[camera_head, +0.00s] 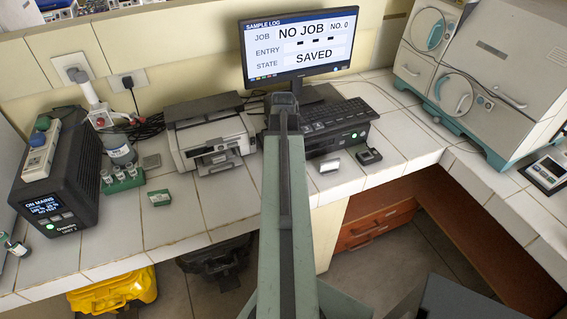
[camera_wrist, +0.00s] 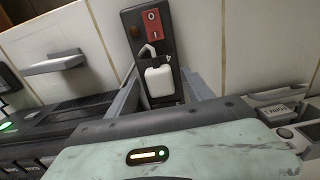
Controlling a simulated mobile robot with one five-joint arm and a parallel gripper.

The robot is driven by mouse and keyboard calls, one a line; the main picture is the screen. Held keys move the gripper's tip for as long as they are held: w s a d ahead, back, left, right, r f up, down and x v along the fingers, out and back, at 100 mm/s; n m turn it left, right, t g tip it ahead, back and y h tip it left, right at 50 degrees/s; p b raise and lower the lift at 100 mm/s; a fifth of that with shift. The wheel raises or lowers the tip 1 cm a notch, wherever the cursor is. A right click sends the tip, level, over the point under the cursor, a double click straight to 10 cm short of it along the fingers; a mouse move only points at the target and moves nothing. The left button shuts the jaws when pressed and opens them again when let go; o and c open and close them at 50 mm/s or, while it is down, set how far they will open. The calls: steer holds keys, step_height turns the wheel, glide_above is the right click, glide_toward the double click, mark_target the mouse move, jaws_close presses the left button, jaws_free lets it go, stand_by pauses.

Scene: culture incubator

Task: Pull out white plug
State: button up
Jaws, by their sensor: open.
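The white plug (camera_wrist: 160,82) sits in a black panel (camera_wrist: 138,28) in the wrist view, below a red 0/I switch (camera_wrist: 152,22). A small white piece bends up from its top left. My gripper (camera_wrist: 163,92) is open, with one grey finger on each side of the plug. I cannot tell whether either finger touches it. In the head view my arm reaches toward the monitor, and I cannot make out the white plug or the fingertips there.
The head view shows a monitor (camera_head: 300,44), a keyboard (camera_head: 335,112) and a printer (camera_head: 210,135) around my arm. A black power unit (camera_head: 62,185) stands at the left, and an incubator cabinet (camera_head: 480,75) at the right. Tiled counter (camera_head: 230,205) lies free in front of the printer.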

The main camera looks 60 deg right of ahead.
steer(key=shift+c, duration=0.3)
jaws_close()
steer(key=shift+r, duration=0.15)
steer(key=shift+r+p, duration=2.9)
steer(key=shift+p, duration=0.15)
